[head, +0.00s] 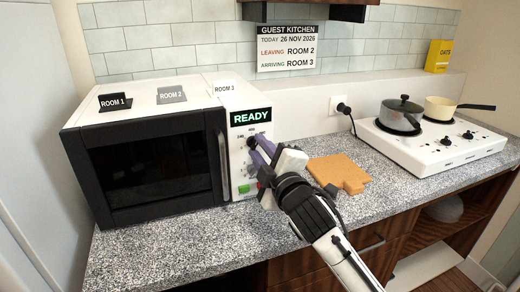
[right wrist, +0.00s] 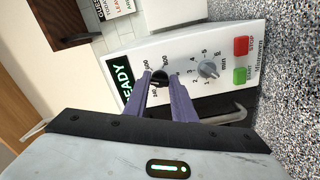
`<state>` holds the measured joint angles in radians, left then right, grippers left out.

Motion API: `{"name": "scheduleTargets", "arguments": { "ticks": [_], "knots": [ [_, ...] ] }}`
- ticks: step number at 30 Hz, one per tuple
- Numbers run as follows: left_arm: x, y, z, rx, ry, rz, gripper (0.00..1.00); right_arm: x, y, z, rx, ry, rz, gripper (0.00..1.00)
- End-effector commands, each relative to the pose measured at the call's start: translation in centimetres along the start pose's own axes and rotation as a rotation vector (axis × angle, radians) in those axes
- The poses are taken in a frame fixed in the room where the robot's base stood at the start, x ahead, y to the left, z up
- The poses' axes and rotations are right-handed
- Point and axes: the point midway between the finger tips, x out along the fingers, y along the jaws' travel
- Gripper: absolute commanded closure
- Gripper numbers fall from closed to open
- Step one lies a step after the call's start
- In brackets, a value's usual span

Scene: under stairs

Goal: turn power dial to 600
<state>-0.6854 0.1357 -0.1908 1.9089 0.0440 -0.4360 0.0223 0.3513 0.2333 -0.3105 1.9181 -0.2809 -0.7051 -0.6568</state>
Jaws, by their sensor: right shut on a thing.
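The black power dial (head: 251,142) is the upper knob on the microwave's control panel, just under the READY display (head: 251,116). It also shows in the right wrist view (right wrist: 159,77), with small printed numbers around it; one reads 800, the others are hard to read. My right gripper (head: 255,147) reaches the panel from the lower right. In the right wrist view its two purple fingers (right wrist: 161,84) are shut on the dial, one on each side. The fingers partly cover the dial, so I cannot tell where its pointer stands. My left gripper is out of view.
A grey minute dial (right wrist: 208,68), a red stop button (right wrist: 241,46) and a green start button (right wrist: 240,76) sit beside the power dial. The microwave door (head: 150,170) is closed.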

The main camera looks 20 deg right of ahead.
Motion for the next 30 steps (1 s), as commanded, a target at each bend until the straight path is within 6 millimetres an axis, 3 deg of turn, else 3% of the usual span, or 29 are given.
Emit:
{"name": "scheduleTargets", "arguments": {
  "ticks": [15, 30],
  "knots": [
    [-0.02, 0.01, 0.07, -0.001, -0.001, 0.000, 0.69, -0.02, -0.41, -0.08, 0.459, -0.001, -0.004, 0.99],
    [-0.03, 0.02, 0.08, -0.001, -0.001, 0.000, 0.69, -0.02, -0.46, -0.10, 0.662, -0.001, -0.004, 0.99]
  ]
}}
